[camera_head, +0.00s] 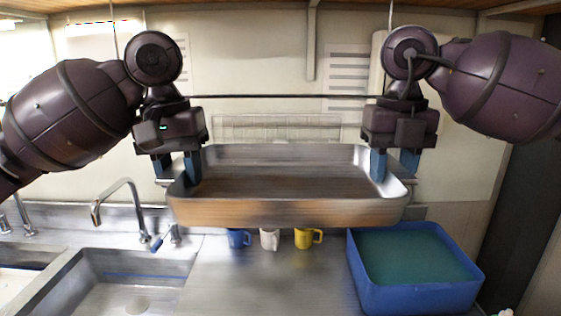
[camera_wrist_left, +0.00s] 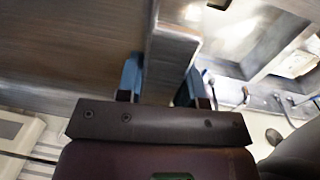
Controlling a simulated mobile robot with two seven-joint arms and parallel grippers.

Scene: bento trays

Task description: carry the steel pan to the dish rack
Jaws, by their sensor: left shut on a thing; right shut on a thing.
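The steel pan (camera_head: 285,211) is a wide, shallow rectangular pan, held up in the air in the middle of the head view, roughly level. My left gripper (camera_head: 178,166) is shut on its left wall, one finger inside and one outside. My right gripper (camera_head: 394,163) is shut on its right wall in the same way. In the left wrist view, the pan's wall (camera_wrist_left: 172,50) runs between the blue fingers of my left gripper (camera_wrist_left: 160,82). I cannot make out a dish rack for certain; a pale slatted shape (camera_head: 277,128) shows behind the pan.
Blue (camera_head: 238,238), white (camera_head: 269,239) and yellow (camera_head: 307,238) mugs stand on the counter below the pan. A blue tub (camera_head: 415,298) with a green inside stands at right. A sink (camera_head: 130,280) with a faucet (camera_head: 122,190) is at left. The counter's front middle is clear.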

